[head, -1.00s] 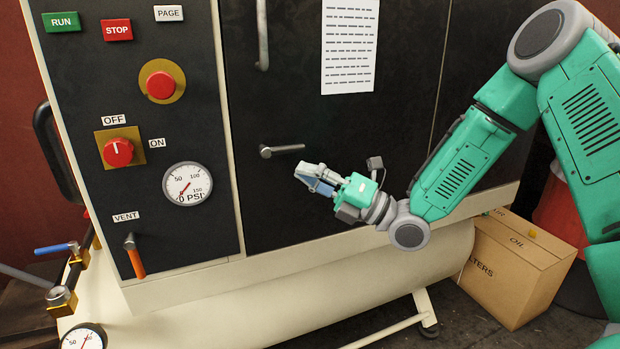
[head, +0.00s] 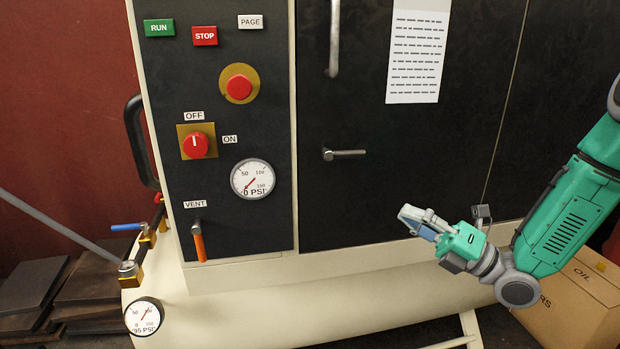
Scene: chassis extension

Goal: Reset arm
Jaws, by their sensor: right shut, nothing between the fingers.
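My right gripper (head: 417,222) is shut and empty. It hangs in front of the black cabinet door (head: 390,190), below and to the right of the door's lever handle (head: 345,154), apart from it. My green right arm comes in from the right edge. My left gripper is not in view. The control panel has a red rotary knob (head: 195,145) between the OFF and ON labels, a red round button (head: 239,88) and an orange vent lever (head: 199,242) pointing down.
A panel gauge (head: 252,179) reads about 0 PSI. A lower gauge (head: 144,316) sits on the cream tank (head: 250,310). A blue-handled valve (head: 129,227) and grey pipe are at left. A cardboard box (head: 570,305) stands on the floor behind my right arm.

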